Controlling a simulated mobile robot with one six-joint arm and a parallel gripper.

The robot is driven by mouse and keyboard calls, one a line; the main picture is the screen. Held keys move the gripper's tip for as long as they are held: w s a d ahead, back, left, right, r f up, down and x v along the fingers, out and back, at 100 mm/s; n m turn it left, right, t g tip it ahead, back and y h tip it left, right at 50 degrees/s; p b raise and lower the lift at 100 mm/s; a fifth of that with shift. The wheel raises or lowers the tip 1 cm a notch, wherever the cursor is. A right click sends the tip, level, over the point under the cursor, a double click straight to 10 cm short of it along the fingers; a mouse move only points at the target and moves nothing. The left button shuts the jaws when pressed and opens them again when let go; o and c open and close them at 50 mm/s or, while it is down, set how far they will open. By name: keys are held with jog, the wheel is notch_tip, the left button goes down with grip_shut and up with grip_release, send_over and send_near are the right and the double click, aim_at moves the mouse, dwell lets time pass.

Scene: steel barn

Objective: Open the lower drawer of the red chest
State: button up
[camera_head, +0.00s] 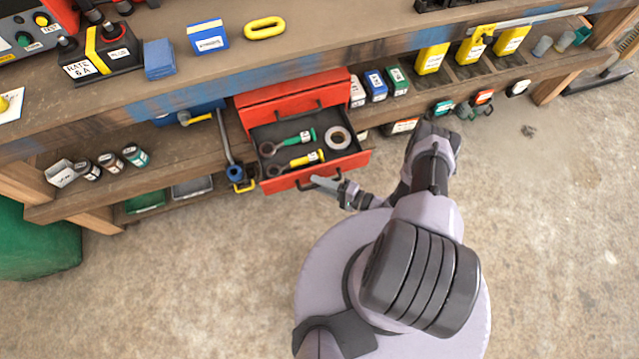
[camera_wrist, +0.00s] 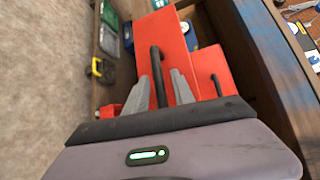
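The red chest (camera_head: 290,92) stands on the lower shelf of the bench. Its lower drawer (camera_head: 360,160) is pulled out, with its inside in plain view. Its upper drawer looks shut. My gripper (camera_head: 328,184) is at the front of the lower drawer, low and to the right of its middle. In the wrist view my gripper's two fingers (camera_wrist: 159,76) stand apart on either side of the dark handle (camera_wrist: 156,62) of the lower drawer, with small gaps showing. The upper drawer's handle (camera_wrist: 215,84) is set further back.
Inside the drawer lie a green-handled tool (camera_head: 300,138), a yellow-handled tool (camera_head: 306,159) and a grey tape roll (camera_head: 340,137). A blue-and-yellow tool (camera_head: 236,172) leans just left of the chest. Small boxes (camera_head: 376,84) stand to its right. The floor in front is clear.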

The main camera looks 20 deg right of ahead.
dwell(0.4)
jog(key=p+v, duration=0.3)
jog(key=v, duration=1.4)
jog(key=shift+d, duration=0.2)
jog(key=shift+s, duration=0.15)
